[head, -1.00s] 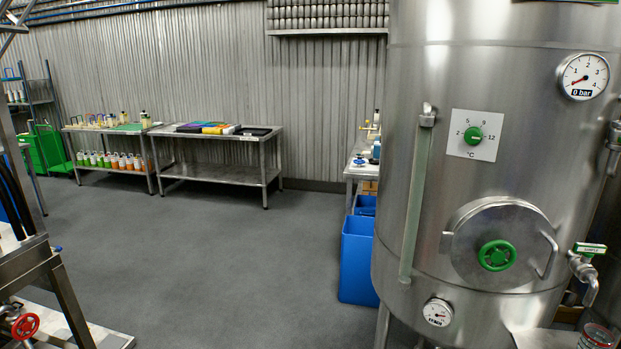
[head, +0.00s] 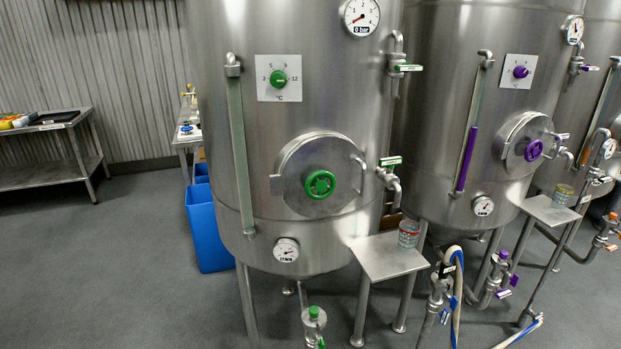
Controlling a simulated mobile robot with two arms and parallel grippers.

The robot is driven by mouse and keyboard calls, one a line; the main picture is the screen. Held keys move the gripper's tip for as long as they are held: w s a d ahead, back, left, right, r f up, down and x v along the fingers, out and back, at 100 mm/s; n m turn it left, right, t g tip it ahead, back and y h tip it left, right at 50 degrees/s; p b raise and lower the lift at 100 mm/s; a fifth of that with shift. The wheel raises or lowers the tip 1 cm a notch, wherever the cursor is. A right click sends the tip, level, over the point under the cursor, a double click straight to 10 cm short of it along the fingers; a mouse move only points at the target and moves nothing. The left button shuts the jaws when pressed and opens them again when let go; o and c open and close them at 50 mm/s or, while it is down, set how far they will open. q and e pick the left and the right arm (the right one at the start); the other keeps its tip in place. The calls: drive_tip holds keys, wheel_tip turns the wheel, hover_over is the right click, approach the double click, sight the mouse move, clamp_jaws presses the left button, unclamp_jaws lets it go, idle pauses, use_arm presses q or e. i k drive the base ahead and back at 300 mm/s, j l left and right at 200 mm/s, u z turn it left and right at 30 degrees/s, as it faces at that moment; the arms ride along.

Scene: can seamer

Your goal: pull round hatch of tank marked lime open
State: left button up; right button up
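A steel tank (head: 220,120) with green fittings stands left of centre in the head view. Its round hatch (head: 298,198) lies flat against the tank wall and looks shut. A green handwheel (head: 320,184) sits in the hatch's middle, a curved bar handle (head: 360,174) at its right and a hinge-like block (head: 276,185) at its left. No label reading lime can be made out on this tank. A second tank (head: 440,110) to the right has purple fittings and its own round hatch (head: 512,146), also looking shut. Neither of my grippers is in view.
A small steel shelf (head: 385,262) with a glass (head: 409,234) juts out below the green tank's sample tap (head: 388,180). A bottom valve (head: 314,322) and hoses (head: 455,280) stand low in front. A blue bin (head: 207,235) is left; the floor (head: 110,270) there is clear.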

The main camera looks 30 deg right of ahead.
sight(338, 155)
drive_tip(key=i+l, duration=0.1)
drive_tip(key=l, duration=0.55)
drive_tip(key=i+l, duration=0.1)
drive_tip(key=l, duration=0.5)
